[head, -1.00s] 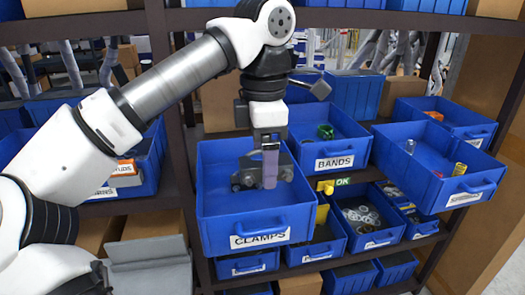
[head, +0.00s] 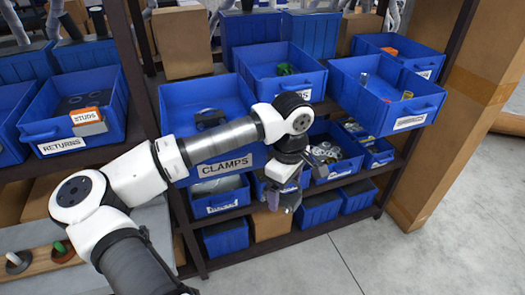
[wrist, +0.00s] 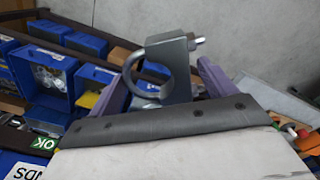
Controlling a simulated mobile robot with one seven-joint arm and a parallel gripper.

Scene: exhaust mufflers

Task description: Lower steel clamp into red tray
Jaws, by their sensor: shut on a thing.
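My gripper (head: 277,200) hangs in front of the shelf, below and right of the blue bin labelled CLAMPS (head: 222,168). In the wrist view its two purple fingers (wrist: 162,78) are shut on a steel clamp (wrist: 178,68), a grey ring with a block and a bolt end. The held clamp is small and dark in the head view (head: 291,200). Another dark clamp (head: 210,118) lies in the CLAMPS bin. No red tray can be made out in either view now.
Blue bins of bands (head: 285,88), washers (head: 350,165) and small parts (head: 388,115) jut from the shelf. A wooden board with coloured pegs (head: 40,262) is at lower left. Grey floor (head: 340,255) at right is clear.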

